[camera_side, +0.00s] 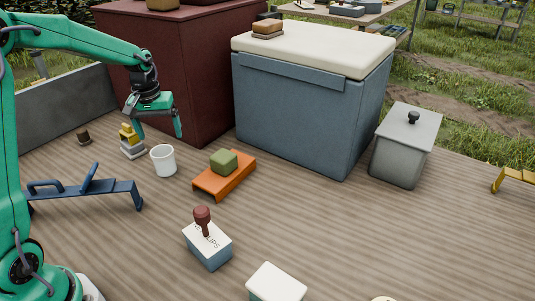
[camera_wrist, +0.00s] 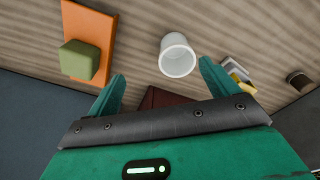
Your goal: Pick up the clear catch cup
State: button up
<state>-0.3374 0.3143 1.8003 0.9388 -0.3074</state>
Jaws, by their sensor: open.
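The catch cup (camera_side: 163,160) looks whitish and stands upright on the wooden deck, left of the orange stand. It also shows in the wrist view (camera_wrist: 177,56), just beyond and between my fingertips, with its open rim toward the camera. My gripper (camera_side: 159,128) is open and empty, in the air above and slightly left of the cup in the side view. In the wrist view its two green fingers (camera_wrist: 160,80) are spread apart, and neither touches the cup.
An orange stand (camera_side: 239,181) with a green block (camera_side: 224,161) is right of the cup. A yellow-and-grey stack (camera_side: 131,142) is close on its left. A blue bench-like piece (camera_side: 90,188) lies nearer. Behind stand a dark red cabinet (camera_side: 190,75) and a blue cooler (camera_side: 290,110).

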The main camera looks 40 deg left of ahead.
jog(key=n+g, duration=0.1)
jog(key=n, duration=0.1)
send_over(164, 160)
jog(key=w+a, duration=0.2)
jog(key=a, duration=0.1)
notch_tip(164, 160, down, 6)
jog(key=shift+f, duration=1.5)
jog(key=shift+f, duration=0.1)
jog(key=shift+s+f, duration=0.1)
jog(key=shift+f, duration=2.4)
jog(key=c, duration=1.1)
